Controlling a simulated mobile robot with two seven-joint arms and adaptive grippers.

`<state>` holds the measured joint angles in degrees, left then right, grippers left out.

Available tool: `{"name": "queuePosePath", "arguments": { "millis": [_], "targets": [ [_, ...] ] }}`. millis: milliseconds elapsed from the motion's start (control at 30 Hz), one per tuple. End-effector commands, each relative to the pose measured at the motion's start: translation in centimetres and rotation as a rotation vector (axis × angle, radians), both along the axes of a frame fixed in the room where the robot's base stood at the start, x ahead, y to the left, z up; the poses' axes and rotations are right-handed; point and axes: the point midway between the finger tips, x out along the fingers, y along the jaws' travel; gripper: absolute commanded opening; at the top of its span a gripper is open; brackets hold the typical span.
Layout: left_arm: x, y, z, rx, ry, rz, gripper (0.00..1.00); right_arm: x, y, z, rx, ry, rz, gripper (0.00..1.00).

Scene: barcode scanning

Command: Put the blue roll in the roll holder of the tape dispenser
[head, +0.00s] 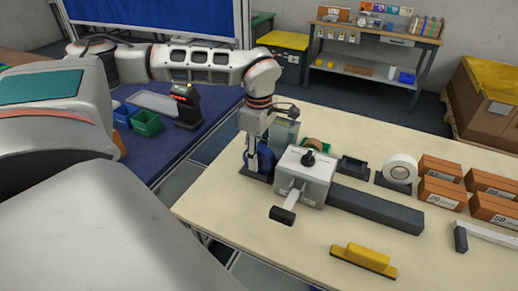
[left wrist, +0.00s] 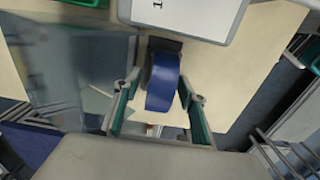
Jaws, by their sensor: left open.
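The blue roll (head: 264,158) stands upright on a dark base at the left end of the table, beside a grey box-shaped device. My left gripper (head: 254,160) points down at the roll and partly covers it. In the left wrist view the blue roll (left wrist: 161,88) lies between the two open fingers, with a gap showing on each side. A brown roll in a green holder (head: 312,145) stands behind the grey device. A white roll (head: 400,168) stands on a dark holder farther right. I cannot tell which holder is the tape dispenser's. My right gripper is not seen.
The grey device (head: 302,178) with a black knob and handle is close right of the gripper. The table's front is mostly clear.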

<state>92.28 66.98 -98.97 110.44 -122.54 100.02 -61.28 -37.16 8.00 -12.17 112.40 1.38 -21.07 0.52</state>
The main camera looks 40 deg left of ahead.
Motion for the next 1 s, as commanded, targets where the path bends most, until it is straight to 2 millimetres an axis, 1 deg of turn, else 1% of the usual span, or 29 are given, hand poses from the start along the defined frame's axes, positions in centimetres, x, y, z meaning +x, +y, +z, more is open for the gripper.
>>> {"name": "queuePosePath", "arguments": {
  "millis": [167, 400, 600, 700, 800, 1000],
  "targets": [
    [0.1, 0.0, 2.0, -0.001, -0.004, 0.000, 0.41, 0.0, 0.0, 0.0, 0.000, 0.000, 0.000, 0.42],
    [0.1, 0.0, 6.9, 0.000, -0.006, 0.001, 0.41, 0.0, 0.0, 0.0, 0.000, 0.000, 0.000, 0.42],
    [0.1, 0.0, 10.2, -0.001, -0.004, 0.001, 0.41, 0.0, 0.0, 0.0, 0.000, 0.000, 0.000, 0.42],
    [0.1, 0.0, 11.2, 0.000, -0.002, 0.000, 0.41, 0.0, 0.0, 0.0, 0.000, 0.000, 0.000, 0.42],
    [0.0, 0.0, 11.8, 0.000, -0.002, 0.000, 0.41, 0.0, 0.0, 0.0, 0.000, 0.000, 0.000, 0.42],
    [0.0, 0.0, 12.0, -0.001, -0.001, 0.000, 0.41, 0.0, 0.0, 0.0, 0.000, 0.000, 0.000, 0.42]
  ]
}}
